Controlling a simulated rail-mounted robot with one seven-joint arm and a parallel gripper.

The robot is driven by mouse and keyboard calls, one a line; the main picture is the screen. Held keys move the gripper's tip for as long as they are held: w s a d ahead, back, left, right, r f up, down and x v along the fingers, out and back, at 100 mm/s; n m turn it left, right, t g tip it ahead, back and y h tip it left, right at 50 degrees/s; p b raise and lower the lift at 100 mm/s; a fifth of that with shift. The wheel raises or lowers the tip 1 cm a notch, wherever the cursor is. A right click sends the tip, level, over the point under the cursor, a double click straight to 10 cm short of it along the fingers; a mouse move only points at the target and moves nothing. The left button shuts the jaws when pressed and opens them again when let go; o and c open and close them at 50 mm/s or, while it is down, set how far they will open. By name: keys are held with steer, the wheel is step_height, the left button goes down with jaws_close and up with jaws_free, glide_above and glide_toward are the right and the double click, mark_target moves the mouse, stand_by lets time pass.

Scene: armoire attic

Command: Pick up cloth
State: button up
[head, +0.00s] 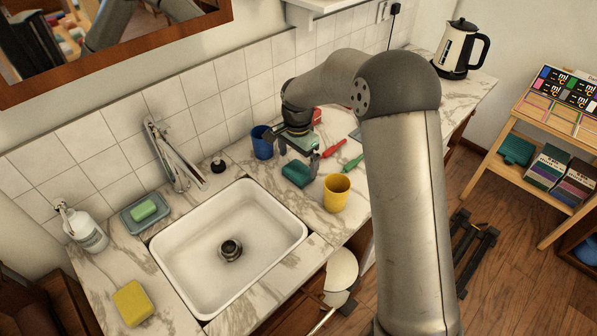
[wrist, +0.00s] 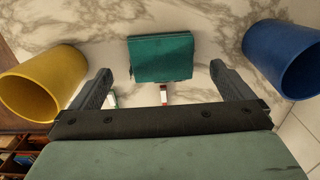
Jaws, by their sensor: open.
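A folded teal cloth (head: 297,173) lies on the marble counter between the blue cup and the yellow cup. In the wrist view the cloth (wrist: 161,57) sits centred just beyond the fingertips, apart from both. My gripper (head: 299,153) is over the counter beside the cloth, pointing down. Its jaws (wrist: 160,74) are open, with one finger toward each side of the cloth and nothing between them.
A blue cup (head: 262,142) and a yellow cup (head: 336,193) flank the cloth closely. A red tool (head: 333,149) and a green tool (head: 352,163) lie to its right.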

mark_target(299, 170)
step_height(299, 170, down, 4)
steer(key=shift+w+d+f+p, duration=0.1)
steer(key=shift+w+f+p, duration=0.05)
steer(key=shift+p, duration=0.45)
steer(key=c, duration=1.1)
steer(key=shift+r, duration=0.3)
step_height(299, 170, up, 2)
steer(key=shift+b, duration=0.35)
steer(key=s+r, duration=0.1)
steer(key=s+r+b, duration=0.1)
steer(key=r, duration=0.1)
steer(key=s+d+r+b, duration=0.1)
steer(key=s+r, duration=0.1)
steer(key=shift+d+r, duration=0.1)
steer(key=shift+r, duration=0.1)
steer(key=s+d+r, duration=0.1)
steer(key=s, duration=0.2)
steer(key=s+r+b, duration=0.1)
steer(key=s+r, duration=0.1)
steer(key=s, duration=0.1)
steer(key=s+d+r+b, duration=0.1)
steer(key=s+r, duration=0.1)
steer(key=s, duration=0.1)
steer(key=shift+s+d, duration=0.25)
steer(key=shift+d, duration=0.1)
